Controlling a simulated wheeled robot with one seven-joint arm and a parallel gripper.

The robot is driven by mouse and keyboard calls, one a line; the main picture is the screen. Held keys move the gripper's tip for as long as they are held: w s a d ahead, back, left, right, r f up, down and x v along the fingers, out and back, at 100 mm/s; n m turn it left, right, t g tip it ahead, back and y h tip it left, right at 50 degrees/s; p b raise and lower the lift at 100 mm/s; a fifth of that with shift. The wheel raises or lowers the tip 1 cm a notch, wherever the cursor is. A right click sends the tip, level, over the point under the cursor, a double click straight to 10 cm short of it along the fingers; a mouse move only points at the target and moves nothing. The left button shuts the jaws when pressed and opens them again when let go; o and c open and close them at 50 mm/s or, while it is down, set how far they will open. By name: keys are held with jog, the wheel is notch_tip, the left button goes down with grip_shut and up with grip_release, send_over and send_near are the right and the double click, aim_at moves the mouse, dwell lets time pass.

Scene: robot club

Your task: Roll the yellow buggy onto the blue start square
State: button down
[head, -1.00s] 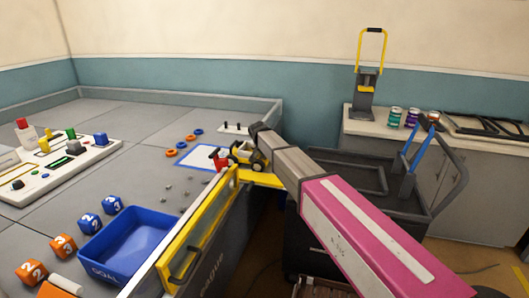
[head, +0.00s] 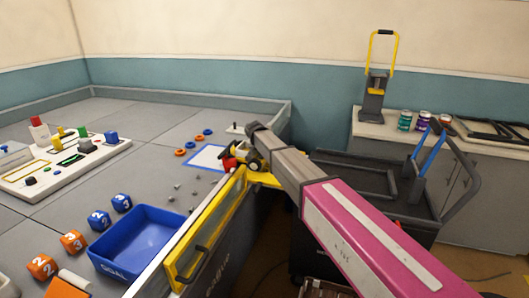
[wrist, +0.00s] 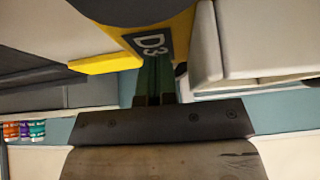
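The yellow buggy (head: 251,159) with dark wheels stands at the table's right edge by a yellow ledge (head: 264,180); my arm hides part of it. A red part (head: 229,161) shows at its left end. The blue start square (head: 208,158), a white patch with a blue border, lies just left of it. In the wrist view a yellow body with a dark D3 plate (wrist: 152,43) fills the top middle; it looks like the buggy. My gripper (wrist: 154,62) has its fingers together with its tips at that plate. I cannot tell whether they touch.
A yellow-framed panel (head: 209,232) stands along the table's near right edge. A blue GOAL bin (head: 144,236), number cubes (head: 99,220), small grey bits (head: 178,186) and orange and blue rings (head: 190,143) lie on the table. A dark cart (head: 375,195) stands right of my arm.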

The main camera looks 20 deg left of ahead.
aim_at(231, 143)
jog(key=shift+s+a+f, duration=0.1)
jog(key=shift+a+f, duration=0.3)
jog(key=shift+a, duration=0.15)
jog(key=shift+a+f, duration=0.1)
jog(key=shift+a, duration=2.35)
jog(key=shift+a+r, duration=0.15)
jog(key=shift+a, duration=0.45)
jog(key=shift+a+r, duration=0.15)
jog(key=shift+a, duration=0.45)
jog(key=shift+a, duration=0.1)
jog(key=shift+a, duration=3.5)
jog(key=shift+a, duration=0.15)
